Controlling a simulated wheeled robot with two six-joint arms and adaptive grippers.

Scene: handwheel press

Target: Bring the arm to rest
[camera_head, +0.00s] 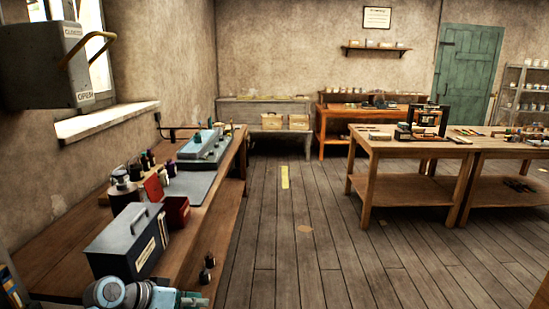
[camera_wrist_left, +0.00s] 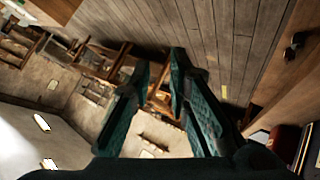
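My left arm comes in at the bottom left of the head view, with rounded grey and pale blue links. The left gripper (camera_head: 190,301) is only partly in that view, cut off by the bottom edge beside the left bench. In the left wrist view the two dark green fingers of the left gripper (camera_wrist_left: 160,68) stand apart with nothing between them. Behind them are the floor and distant furniture. My right gripper is in neither view.
The left bench (camera_head: 62,281) holds a grey-lidded toolbox (camera_head: 128,240), a red box (camera_head: 176,212) and bottles. A grey box with a yellow lever (camera_head: 42,66) hangs on the left wall. Work tables (camera_head: 405,150) stand right; the floor (camera_head: 290,225) between is largely clear.

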